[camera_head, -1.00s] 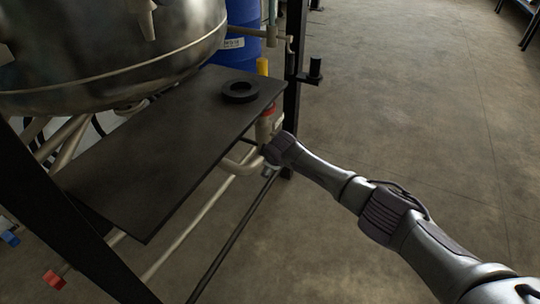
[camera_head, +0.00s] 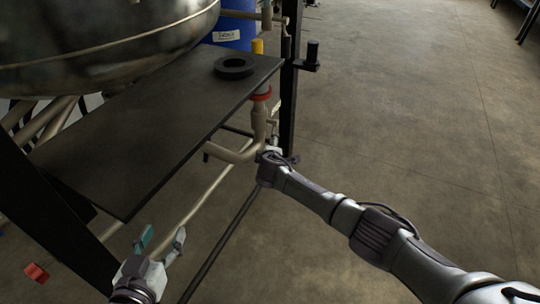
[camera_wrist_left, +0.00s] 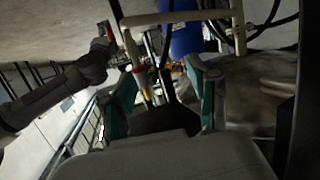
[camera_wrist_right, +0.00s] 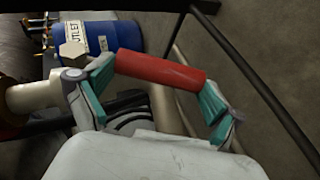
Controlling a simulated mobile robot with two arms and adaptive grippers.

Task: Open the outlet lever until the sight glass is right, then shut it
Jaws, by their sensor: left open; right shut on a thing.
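My right gripper (camera_head: 270,155) is at the pipework under the right end of the dark shelf. In the right wrist view it is shut on a red lever handle (camera_wrist_right: 160,68), which lies across between its teal fingertips. A hex fitting (camera_wrist_right: 73,54) and a pale pipe are beside it. My left gripper (camera_head: 160,248) is open and empty, low in front of the frame; its fingers also show in the left wrist view (camera_wrist_left: 165,92). I cannot make out the sight glass or its level for certain.
A steel vessel (camera_head: 100,45) hangs over the dark shelf (camera_head: 150,125), which carries a black ring (camera_head: 234,67). A blue drum (camera_head: 235,30) stands behind; its label reads OUTLET in the right wrist view (camera_wrist_right: 77,40). A black post (camera_head: 288,95) is close. Open floor lies right.

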